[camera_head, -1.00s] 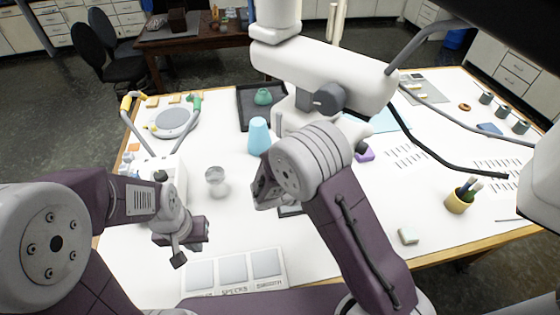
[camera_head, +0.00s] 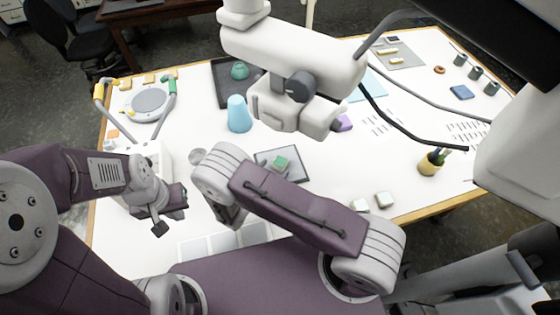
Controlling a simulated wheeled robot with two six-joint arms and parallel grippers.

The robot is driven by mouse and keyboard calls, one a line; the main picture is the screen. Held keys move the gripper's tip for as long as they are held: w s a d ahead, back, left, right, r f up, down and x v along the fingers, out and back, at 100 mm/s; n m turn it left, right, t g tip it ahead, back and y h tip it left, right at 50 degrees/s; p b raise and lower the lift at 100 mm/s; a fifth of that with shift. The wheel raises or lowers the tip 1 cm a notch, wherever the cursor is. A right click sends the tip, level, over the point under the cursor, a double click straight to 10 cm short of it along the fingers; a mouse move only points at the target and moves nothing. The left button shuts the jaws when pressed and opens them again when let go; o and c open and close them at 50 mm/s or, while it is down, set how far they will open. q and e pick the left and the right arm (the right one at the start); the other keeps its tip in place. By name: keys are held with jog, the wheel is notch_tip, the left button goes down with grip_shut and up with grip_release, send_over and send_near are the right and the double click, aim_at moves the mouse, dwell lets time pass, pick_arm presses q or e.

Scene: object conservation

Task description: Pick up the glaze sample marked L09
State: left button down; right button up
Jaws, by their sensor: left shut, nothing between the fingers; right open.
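A small green-topped block (camera_head: 281,163) sits on a dark-edged grey plate (camera_head: 298,177) in the middle of the table. My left gripper (camera_head: 165,217) is shut and empty over the left part of the table. My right gripper (camera_head: 230,214) is open, left of the plate and above the front of the table, partly hidden by its own arm. Neither gripper touches a block.
A white jointed apparatus (camera_head: 290,62) stands over the table's middle. A pale three-panel board (camera_head: 222,242) lies at the front, partly hidden.

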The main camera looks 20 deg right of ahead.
aim_at(279, 164)
jog(key=x, duration=0.3)
jog(key=shift+w+d+p, duration=0.1)
jog(key=shift+d+p, duration=0.1)
jog(key=shift+p, duration=0.1)
jog(key=shift+w+f, duration=0.1)
jog(key=shift+w, duration=0.1)
jog(key=shift+s+a, duration=0.1)
jog(key=shift+s, duration=0.15)
jog(key=c, duration=1.5)
pick_arm(q)
jog(key=shift+r, duration=0.8)
pick_arm(e)
grip_shut()
pick_arm(q)
jog(key=shift+w, duration=0.1)
pick_arm(e)
jog(key=shift+w, duration=0.15)
